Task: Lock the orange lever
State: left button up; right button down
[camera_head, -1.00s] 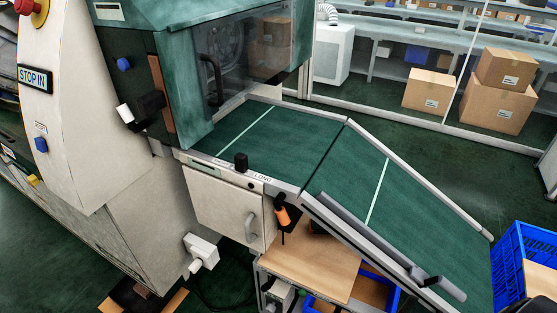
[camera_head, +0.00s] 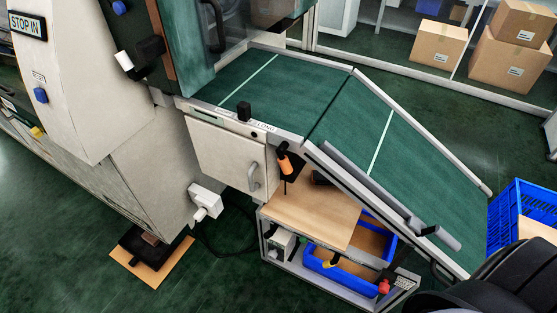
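The orange lever (camera_head: 284,162) stands on a black mount at the side of the conveyor, just right of the white cabinet door and above the wooden shelf. It looks roughly upright with a slight tilt, and a thin dark rod extends below it. Whether it is locked I cannot tell. No gripper is near it. My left gripper is out of view. A dark rounded part, likely of my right arm, shows at the bottom right, but no fingers are visible.
The green conveyor (camera_head: 372,150) slopes down to the right behind the lever. The wooden shelf (camera_head: 312,211) sits below, with a blue bin (camera_head: 345,278) under it. A blue crate (camera_head: 516,200) stands at the right. The white cabinet door (camera_head: 226,152) has a grey handle.

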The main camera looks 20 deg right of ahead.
aim_at(284, 162)
jog(key=j+z, duration=0.1)
jog(key=z, duration=0.7)
jog(key=i, duration=0.05)
